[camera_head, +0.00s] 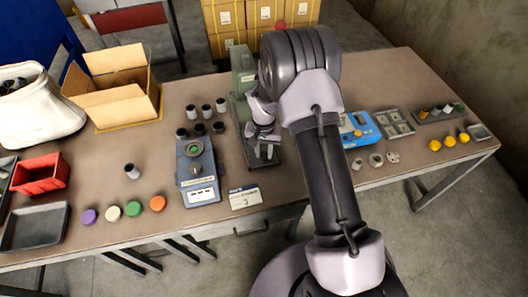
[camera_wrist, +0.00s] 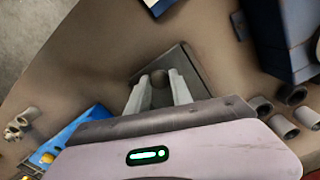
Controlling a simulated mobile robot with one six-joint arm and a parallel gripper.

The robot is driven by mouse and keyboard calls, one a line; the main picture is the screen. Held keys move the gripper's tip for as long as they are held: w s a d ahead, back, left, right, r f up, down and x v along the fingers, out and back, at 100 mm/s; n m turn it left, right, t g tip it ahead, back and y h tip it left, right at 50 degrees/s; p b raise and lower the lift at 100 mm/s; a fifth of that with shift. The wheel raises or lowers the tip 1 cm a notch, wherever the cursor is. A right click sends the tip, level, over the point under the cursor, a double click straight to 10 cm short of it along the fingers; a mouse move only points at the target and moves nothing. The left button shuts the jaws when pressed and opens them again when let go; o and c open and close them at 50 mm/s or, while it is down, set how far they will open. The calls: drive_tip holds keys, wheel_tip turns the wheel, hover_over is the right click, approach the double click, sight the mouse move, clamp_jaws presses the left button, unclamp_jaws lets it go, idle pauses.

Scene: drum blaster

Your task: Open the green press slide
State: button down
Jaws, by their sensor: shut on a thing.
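The green press (camera_head: 243,68) stands at the middle of the table, with a dark base plate (camera_head: 276,160) in front of it. My gripper (camera_head: 263,152) points down over this plate, close in front of the press. In the wrist view its two pale fingers are closed around a small round dark knob (camera_wrist: 158,78), which appears to be part of the press slide. The press base plate (camera_wrist: 195,68) lies beneath and beyond the fingers. My arm and wrist hide much of the press and its slide.
A blue-grey device with a green button (camera_head: 198,170) stands left of the press, with several dark cylinders behind it. A white label card (camera_head: 245,197) lies near the front edge. A blue box (camera_head: 358,130) and small grey parts are to the right.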

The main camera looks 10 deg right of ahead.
drive_tip(key=shift+w, duration=0.25)
drive_tip(key=c, duration=1.1)
unclamp_jaws()
drive_tip(key=shift+w, duration=0.1)
drive_tip(key=shift+r, duration=0.1)
wheel_tip(320, 180, up, 17)
drive_tip(key=p, duration=0.4)
drive_tip(key=shift+r, duration=0.1)
